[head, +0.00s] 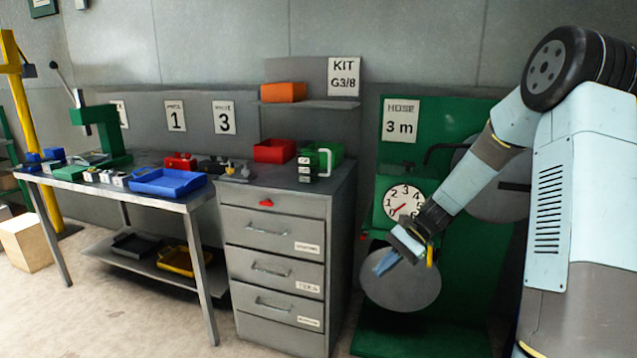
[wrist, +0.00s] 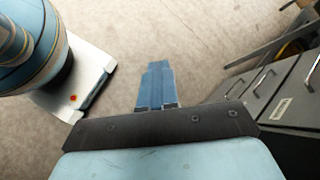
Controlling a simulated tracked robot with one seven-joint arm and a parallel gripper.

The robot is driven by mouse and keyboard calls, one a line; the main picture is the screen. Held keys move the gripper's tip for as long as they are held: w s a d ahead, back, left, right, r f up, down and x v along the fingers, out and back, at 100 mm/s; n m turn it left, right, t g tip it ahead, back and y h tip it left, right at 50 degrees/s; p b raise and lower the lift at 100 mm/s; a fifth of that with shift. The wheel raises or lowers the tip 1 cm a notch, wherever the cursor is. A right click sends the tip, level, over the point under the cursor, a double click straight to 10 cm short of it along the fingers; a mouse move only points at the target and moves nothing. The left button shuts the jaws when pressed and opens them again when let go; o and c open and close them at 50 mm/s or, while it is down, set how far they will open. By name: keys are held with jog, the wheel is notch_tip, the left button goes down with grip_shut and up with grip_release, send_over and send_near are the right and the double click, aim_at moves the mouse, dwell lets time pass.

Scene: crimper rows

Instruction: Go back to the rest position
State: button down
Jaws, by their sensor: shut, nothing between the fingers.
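My gripper (head: 386,263) hangs at the end of my arm in the head view, in front of the green hose stand (head: 450,245) and its grey round disc (head: 400,290). It points down and to the left, and nothing is in it. In the wrist view my gripper's blue fingers (wrist: 155,84) lie together, shut and empty, with bare floor beyond them. No object touches the fingers.
A grey drawer cabinet (head: 272,250) stands left of my gripper; its drawers (wrist: 265,85) show at the right of the wrist view. A workbench (head: 195,203) with a blue tray (head: 168,182) is further left. The floor (wrist: 195,40) below my gripper is clear.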

jog(key=s+d+r+n+t+h, duration=0.3)
jog(key=s+r+n+t+h, duration=0.1)
jog(key=s+r, duration=0.7)
jog(key=s+d+r+n+t+h, duration=0.3)
jog(key=s+r+n+t+h, duration=0.2)
jog(key=s+r, duration=0.6)
jog(key=s, duration=0.3)
jog(key=shift+s+d+r, duration=0.25)
jog(key=shift+d+r, duration=0.05)
jog(key=shift+d, duration=0.1)
